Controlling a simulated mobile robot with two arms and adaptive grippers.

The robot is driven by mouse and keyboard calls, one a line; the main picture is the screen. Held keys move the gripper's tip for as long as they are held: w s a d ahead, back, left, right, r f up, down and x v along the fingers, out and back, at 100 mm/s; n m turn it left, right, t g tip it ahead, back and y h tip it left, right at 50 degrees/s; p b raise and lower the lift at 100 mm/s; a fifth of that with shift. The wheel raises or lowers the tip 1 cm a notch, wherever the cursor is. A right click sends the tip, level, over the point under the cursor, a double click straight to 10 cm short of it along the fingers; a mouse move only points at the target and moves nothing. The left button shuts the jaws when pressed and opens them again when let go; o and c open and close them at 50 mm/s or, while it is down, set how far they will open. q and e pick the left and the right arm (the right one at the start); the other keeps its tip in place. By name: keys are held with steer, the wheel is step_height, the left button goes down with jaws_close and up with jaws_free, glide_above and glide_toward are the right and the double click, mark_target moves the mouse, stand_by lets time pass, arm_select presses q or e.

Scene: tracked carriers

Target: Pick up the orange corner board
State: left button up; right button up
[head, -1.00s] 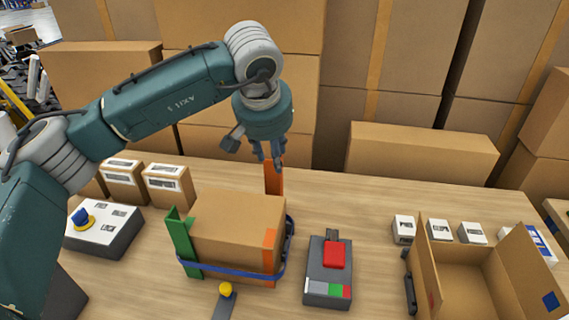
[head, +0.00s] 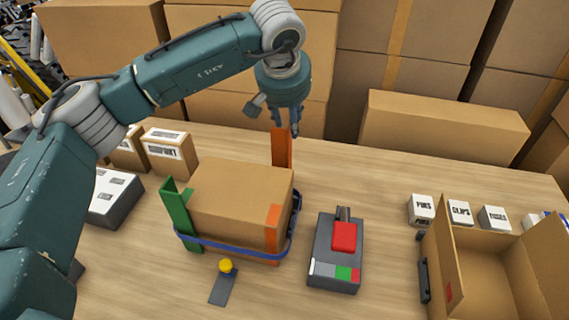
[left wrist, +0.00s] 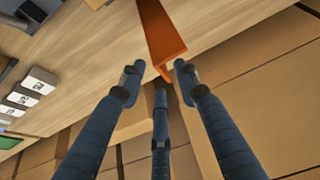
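The orange corner board (head: 282,148) stands upright behind the back right corner of a cardboard box (head: 232,205). My left gripper (head: 286,128) is at the board's top end, pointing down, with its fingers in front of and beside it. In the left wrist view the orange board (left wrist: 164,32) shows its angled end between the spread fingertips (left wrist: 157,78); the gripper looks open, and I cannot tell whether any finger touches it. Another orange strip (head: 273,228) is on the box's front right corner. A green corner board (head: 178,214) is at its left. My right gripper is not in view.
A blue strap (head: 232,251) goes around the box. A grey device with a red block (head: 335,265), a yellow-knobbed piece (head: 224,285) and an open carton (head: 490,255) are on the table. Large cartons (head: 443,128) stand behind. The table between box and device is clear.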

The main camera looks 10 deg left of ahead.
mark_target(281, 139)
arm_select(q)
steer(key=b+x, duration=0.1)
steer(key=x, duration=0.2)
steer(key=shift+w+f, duration=0.15)
steer(key=shift+f, duration=0.25)
steer(key=shift+r, duration=0.1)
jaws_close()
